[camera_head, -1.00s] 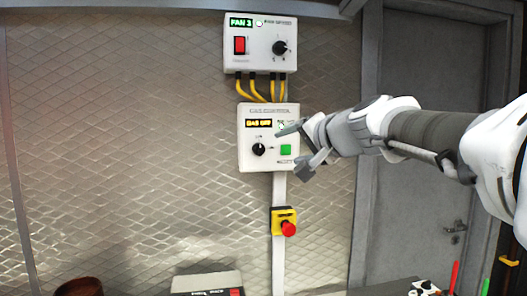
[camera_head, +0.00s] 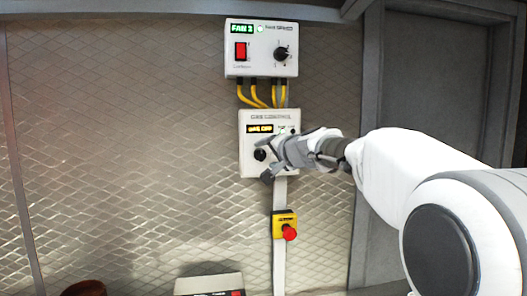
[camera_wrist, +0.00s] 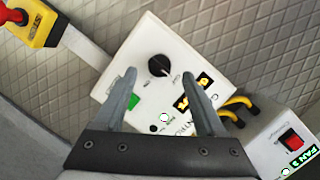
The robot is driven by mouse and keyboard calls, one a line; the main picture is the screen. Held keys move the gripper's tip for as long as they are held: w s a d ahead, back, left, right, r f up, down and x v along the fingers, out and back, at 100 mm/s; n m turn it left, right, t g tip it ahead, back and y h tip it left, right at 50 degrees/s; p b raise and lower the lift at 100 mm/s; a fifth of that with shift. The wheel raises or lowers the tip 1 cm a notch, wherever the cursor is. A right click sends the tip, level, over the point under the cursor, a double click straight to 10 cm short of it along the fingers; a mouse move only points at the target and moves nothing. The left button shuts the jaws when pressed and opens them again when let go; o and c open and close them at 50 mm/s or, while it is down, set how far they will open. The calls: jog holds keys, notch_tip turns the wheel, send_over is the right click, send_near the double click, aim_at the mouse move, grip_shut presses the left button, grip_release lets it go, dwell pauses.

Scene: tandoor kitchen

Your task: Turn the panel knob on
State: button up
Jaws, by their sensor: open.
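The gas control panel (camera_head: 252,118) is a white box on the wall in the head view. Its small display (camera_head: 260,129) glows amber and appears to read "GAS OFF". The black panel knob (camera_head: 260,155) is at its lower left. My gripper (camera_head: 266,161) is open in front of the panel, with its fingers close to the knob's right side. In the wrist view, the knob (camera_wrist: 158,65) lies ahead of and between the fingertips of my gripper (camera_wrist: 162,80), with nothing held. A green button (camera_wrist: 133,101) shows beside the left finger; my gripper hides it in the head view.
The fan panel (camera_head: 262,40), with a red switch (camera_head: 241,51) and black knob (camera_head: 282,54), is above. Yellow cables (camera_head: 262,95) run between the panels. A red emergency button (camera_head: 289,232) on a yellow box is below. The wall to the left is clear.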

aim_at(262, 155)
jog(key=shift+p+x, duration=0.4)
jog(key=shift+x, duration=1.2)
jog(key=shift+c, duration=0.3)
